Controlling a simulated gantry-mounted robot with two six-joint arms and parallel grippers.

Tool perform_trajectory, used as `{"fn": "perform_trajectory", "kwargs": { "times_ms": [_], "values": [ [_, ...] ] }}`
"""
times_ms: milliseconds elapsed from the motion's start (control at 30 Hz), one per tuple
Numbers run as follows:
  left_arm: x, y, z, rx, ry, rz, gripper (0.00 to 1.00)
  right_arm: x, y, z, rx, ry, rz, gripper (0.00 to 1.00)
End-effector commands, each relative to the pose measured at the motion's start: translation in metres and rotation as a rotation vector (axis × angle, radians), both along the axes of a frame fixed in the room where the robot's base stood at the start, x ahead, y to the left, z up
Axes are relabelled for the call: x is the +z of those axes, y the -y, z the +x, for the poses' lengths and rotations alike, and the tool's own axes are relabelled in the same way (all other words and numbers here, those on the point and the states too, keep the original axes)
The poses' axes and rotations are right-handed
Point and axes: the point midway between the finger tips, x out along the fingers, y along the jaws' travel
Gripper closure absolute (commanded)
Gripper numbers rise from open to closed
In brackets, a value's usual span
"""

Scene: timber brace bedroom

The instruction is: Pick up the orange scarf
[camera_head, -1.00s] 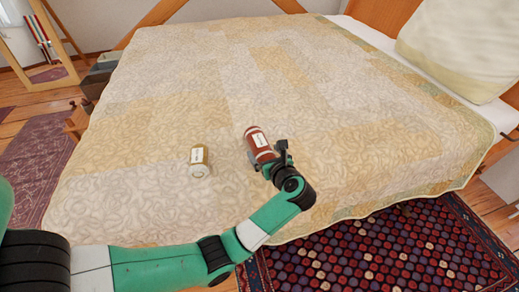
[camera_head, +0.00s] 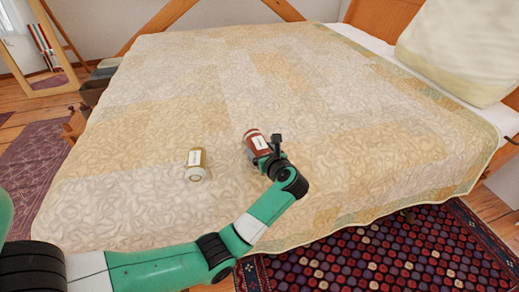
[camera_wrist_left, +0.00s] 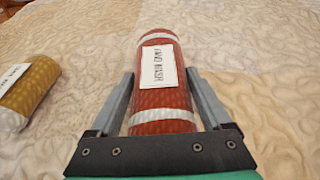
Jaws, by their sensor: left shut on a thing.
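A red-orange rolled cloth with white bands and a white label, the orange scarf as far as I can tell, lies on the bed in the head view (camera_head: 257,142). It fills the middle of the left wrist view (camera_wrist_left: 163,100). My left gripper (camera_head: 265,153) is shut on the near part of this roll, with one finger on each side in the left wrist view (camera_wrist_left: 162,78). The roll's far end sticks out past the fingertips. I cannot tell whether it is clear of the quilt. My right gripper is not in view.
A gold rolled cloth (camera_head: 195,164) with white bands and a label lies on the quilt (camera_head: 170,110), left of the gripper. A pale pillow (camera_head: 455,50) is at the upper right. A patterned rug (camera_head: 390,255) lies below the bed's near edge. The quilt beyond is clear.

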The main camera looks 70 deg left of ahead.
Motion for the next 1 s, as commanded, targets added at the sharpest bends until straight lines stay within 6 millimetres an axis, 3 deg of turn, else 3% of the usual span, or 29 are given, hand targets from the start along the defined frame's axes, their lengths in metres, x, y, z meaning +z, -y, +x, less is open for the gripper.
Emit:
{"fn": "perform_trajectory", "kwargs": {
  "times_ms": [33, 100, 133, 433, 667, 900, 1000],
  "values": [
    [0.000, 0.000, 0.000, 0.000, 0.000, 0.000, 0.67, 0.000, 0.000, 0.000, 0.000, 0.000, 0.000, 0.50],
    [0.000, 0.000, 0.000, 0.000, 0.000, 0.000, 0.79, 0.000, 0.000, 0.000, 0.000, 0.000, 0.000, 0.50],
    [0.000, 0.000, 0.000, 0.000, 0.000, 0.001, 0.81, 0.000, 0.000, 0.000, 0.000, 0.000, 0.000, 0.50],
    [0.006, 0.000, 0.000, 0.000, 0.001, 0.001, 0.81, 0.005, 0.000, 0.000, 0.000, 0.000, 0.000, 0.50],
    [0.043, 0.000, 0.000, 0.001, 0.002, 0.002, 0.81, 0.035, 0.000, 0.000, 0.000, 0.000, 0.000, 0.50],
    [0.106, 0.019, -0.051, 0.000, 0.005, 0.002, 0.81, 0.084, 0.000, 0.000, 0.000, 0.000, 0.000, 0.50],
    [0.114, 0.029, -0.081, 0.000, -0.001, 0.001, 0.81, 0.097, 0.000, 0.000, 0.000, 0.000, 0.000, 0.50]
  ]
}}
